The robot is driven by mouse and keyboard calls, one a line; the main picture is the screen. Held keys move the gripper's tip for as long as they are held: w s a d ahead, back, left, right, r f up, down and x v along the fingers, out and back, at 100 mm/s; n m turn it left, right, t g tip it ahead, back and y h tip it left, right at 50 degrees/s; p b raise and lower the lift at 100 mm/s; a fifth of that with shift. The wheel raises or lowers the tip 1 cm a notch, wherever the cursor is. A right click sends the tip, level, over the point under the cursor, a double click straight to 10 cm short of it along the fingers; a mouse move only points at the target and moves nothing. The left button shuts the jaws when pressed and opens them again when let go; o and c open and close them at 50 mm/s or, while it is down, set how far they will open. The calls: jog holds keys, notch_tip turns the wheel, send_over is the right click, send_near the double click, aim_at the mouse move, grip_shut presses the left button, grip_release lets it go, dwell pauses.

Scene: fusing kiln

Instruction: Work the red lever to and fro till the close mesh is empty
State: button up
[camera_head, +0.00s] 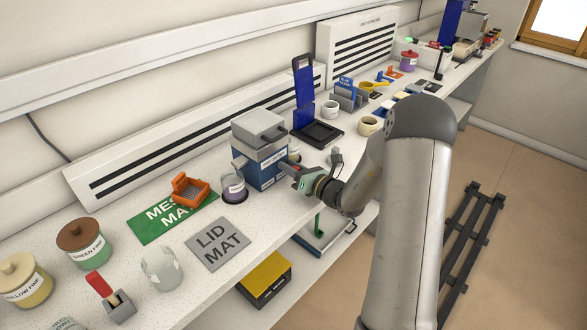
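A blue box with a grey top (258,130) stands on the white counter, its label facing the front. My gripper (292,170) is at the right side of this box, low down, with its fingertips close to or touching it. A small red part shows at the fingertips; it may be the red lever, but the fingers mostly hide it. I cannot tell whether they are closed on it. The close mesh cannot be made out, nor what it holds.
A labelled jar (234,187) stands left of the box. The grey LID MAT (218,244) is bare. A clear cup (161,268), a red-handled tool in a grey block (119,306) and lidded jars (84,244) are nearer. A black tray (318,133) and mugs stand beyond.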

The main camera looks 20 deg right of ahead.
jog(key=o, duration=0.4)
jog(key=shift+w+d, duration=0.1)
jog(key=shift+d, duration=0.2)
jog(key=shift+c, duration=0.2)
jog(key=shift+a, duration=0.1)
jog(key=b+v, duration=0.3)
jog(key=v, duration=1.4)
jog(key=shift+s, duration=0.3)
jog(key=shift+f, duration=0.1)
